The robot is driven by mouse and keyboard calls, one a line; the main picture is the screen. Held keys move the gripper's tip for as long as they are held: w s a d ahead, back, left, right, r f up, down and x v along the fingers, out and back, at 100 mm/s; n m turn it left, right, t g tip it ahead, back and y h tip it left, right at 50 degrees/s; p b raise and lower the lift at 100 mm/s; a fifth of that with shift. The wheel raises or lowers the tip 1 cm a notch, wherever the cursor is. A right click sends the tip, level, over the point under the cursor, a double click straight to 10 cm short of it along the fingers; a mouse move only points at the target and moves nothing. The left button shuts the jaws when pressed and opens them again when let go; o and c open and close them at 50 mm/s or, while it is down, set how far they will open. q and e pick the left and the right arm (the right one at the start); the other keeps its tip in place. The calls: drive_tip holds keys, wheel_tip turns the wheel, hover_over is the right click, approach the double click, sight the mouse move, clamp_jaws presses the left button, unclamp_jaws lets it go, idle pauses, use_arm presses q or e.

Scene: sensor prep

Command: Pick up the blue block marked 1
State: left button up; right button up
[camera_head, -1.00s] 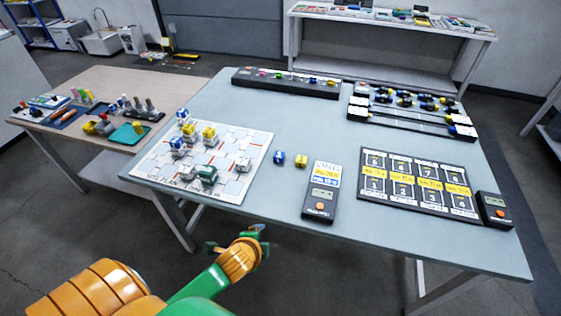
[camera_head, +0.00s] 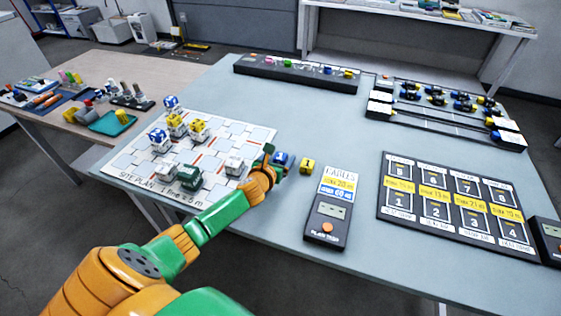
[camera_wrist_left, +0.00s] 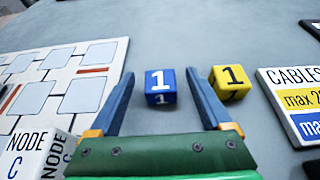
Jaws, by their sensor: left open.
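The blue block marked 1 (camera_head: 281,158) sits on the light blue table, right of the site plan board. In the left wrist view the blue block (camera_wrist_left: 160,86) stands upright between the fingers, towards their tips, with clear gaps on both sides. My left gripper (camera_head: 272,160) is open and close to the block, partly beside it in the head view. In the left wrist view my left gripper (camera_wrist_left: 160,82) shows both blue-grey fingers spread apart. My right gripper is not in view.
A yellow block marked 1 (camera_head: 307,165) stands just right of the blue one; in the wrist view it (camera_wrist_left: 231,80) is near the right finger. The site plan board (camera_head: 225,140) with several blocks lies left. A cables meter (camera_head: 328,212) lies right.

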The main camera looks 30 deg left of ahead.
use_arm(q)
drive_tip(key=shift+x, duration=0.95)
drive_tip(key=shift+s, duration=0.25)
drive_tip(key=shift+c, duration=1.1)
drive_tip(key=shift+s+d+r, duration=0.1)
drive_tip(key=c, duration=0.3)
clamp_jaws()
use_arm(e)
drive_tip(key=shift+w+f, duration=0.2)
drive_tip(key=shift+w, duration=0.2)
